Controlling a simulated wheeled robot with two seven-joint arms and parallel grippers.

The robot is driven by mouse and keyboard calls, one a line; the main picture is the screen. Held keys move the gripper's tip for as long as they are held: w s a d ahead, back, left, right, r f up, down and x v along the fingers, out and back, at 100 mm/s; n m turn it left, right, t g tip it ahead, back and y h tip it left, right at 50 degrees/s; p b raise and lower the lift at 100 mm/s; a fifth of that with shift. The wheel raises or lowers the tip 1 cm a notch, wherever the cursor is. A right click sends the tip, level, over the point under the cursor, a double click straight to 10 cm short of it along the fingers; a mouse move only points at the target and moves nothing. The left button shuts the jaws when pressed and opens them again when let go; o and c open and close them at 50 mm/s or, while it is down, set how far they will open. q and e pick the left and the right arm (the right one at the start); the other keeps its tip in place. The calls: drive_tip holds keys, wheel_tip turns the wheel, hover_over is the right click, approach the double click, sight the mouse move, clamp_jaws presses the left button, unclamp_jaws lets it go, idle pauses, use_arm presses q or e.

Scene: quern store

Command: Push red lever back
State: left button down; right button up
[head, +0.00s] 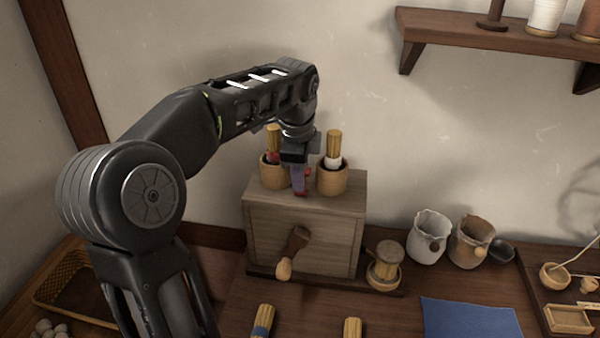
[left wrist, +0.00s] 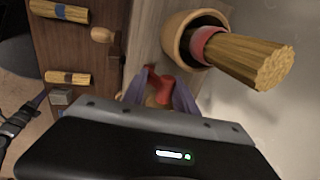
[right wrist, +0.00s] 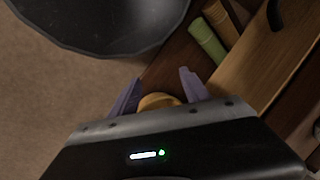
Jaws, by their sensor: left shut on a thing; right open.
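The red lever (head: 306,172) is on top of a wooden box (head: 280,225), between two cups, and is partly hidden by my left gripper. My left gripper (head: 299,188) points down at the box top with its purple fingers around the lever. In the left wrist view the red lever (left wrist: 165,88) shows between the purple fingers (left wrist: 160,98); their tips are partly hidden. My right gripper (right wrist: 158,90) is open in the right wrist view and is outside the head view. A round yellowish thing (right wrist: 158,101) shows between its fingers; I cannot tell their distance.
Two cups with brushes (head: 272,172) (head: 333,180) flank the lever. A wooden-handled crank (head: 286,268) sticks out of the box front. Jugs (head: 429,240) and a blue cloth (head: 470,318) are to the right. A dark bowl (right wrist: 100,28) shows in the right wrist view.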

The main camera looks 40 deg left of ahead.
use_arm(q)
drive_tip(key=shift+f, duration=0.2)
drive_tip(key=c, duration=0.9)
unclamp_jaws()
drive_tip(key=shift+w, duration=0.1)
drive_tip(key=shift+r, duration=0.1)
drive_tip(key=a+v, duration=0.1)
drive_tip(key=v, duration=0.6)
drive_tip(key=shift+d+r+p, duration=0.3)
drive_tip(key=shift+d+p, duration=0.05)
drive_tip(key=shift+d, duration=0.15)
